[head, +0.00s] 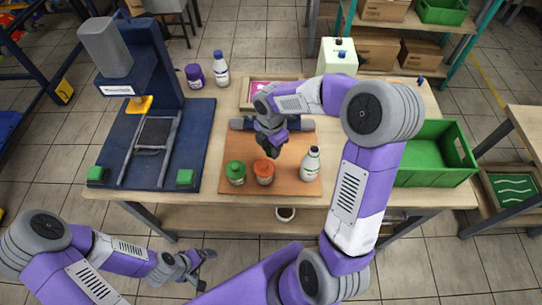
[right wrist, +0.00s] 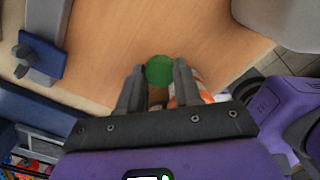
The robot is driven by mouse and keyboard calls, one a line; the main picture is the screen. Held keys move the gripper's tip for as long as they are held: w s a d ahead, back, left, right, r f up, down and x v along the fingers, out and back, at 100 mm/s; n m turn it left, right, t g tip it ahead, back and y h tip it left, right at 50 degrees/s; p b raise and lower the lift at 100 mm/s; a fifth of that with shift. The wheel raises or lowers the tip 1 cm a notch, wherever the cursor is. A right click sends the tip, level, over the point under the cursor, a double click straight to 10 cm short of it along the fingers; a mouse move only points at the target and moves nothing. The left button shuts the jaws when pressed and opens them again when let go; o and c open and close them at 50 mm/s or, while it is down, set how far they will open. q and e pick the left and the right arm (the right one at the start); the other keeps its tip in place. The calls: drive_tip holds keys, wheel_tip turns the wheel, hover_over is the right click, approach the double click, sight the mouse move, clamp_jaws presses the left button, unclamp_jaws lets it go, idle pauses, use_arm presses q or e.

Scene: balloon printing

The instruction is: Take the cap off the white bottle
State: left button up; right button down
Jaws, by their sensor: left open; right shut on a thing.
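The white bottle (head: 310,168) stands upright at the right of the wooden board; its top is too small to tell clearly whether a cap sits on it. My right gripper (head: 270,151) is above the board, left of the bottle and apart from it, over the orange-lidded jar. My left gripper (head: 197,267) is open and empty, low in front of the table.
A green-lidded jar (head: 235,173) and an orange-lidded jar (head: 264,172) stand on the wooden board (head: 290,186). A blue press (head: 190,125) stands left, a green crate (head: 432,172) right. A purple jar (head: 195,76) and a blue-capped bottle (head: 221,70) stand at the back.

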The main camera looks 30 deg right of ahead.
drive_tip(key=shift+f+b, duration=0.6)
drive_tip(key=shift+f, duration=1.4)
drive_tip(key=shift+f, duration=0.15)
drive_tip(key=c, duration=0.8)
unclamp_jaws()
wheel_tip(320, 180, up, 12)
drive_tip(key=p, duration=0.4)
drive_tip(key=shift+r, duration=0.25)
